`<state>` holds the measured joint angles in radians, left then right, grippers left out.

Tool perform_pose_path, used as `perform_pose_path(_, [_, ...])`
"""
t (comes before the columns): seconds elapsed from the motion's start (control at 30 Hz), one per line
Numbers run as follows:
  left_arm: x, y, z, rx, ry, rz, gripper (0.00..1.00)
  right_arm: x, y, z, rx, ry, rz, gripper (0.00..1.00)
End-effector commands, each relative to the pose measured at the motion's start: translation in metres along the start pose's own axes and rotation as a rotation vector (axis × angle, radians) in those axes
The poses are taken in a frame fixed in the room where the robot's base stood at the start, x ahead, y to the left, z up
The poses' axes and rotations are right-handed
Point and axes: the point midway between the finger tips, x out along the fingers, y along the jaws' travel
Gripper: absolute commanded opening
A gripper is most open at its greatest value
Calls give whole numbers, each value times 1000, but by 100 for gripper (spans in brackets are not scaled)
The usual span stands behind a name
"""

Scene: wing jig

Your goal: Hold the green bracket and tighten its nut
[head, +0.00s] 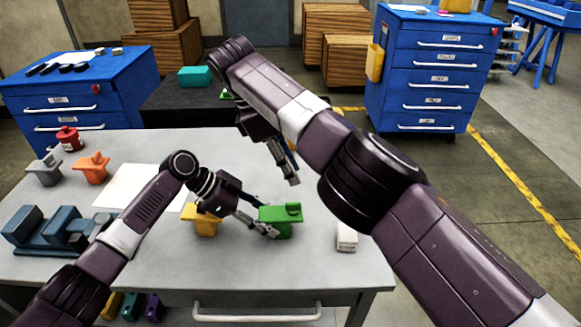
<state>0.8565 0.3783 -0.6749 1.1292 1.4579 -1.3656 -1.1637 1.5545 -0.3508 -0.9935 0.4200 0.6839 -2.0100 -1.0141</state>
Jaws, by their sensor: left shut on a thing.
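The green bracket (283,226) stands upright on the grey table, right of its middle near the front. My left gripper (269,231) reaches it from the left, and its fingers are shut on the bracket's left side. My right gripper (291,180) hangs above and behind the bracket, pointing down and apart from it. Its fingers look close together, but I cannot tell whether they are open or shut. I cannot make out the nut.
A yellow bracket (203,225) stands left of the green one, partly behind my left gripper. A white block (347,238) stands to the right.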

Motion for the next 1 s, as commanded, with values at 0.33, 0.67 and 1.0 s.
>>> perform_pose_path(0.33, [0,0,-1,1,1,0,60,0,0,0,0,0,0,26])
perform_pose_path(0.67, [-4,0,1,-1,-1,0,60,0,0,0,0,0,0,26])
perform_pose_path(1.0, [-68,-1,0,1,-1,-3,60,0,0,0,0,0,0,26])
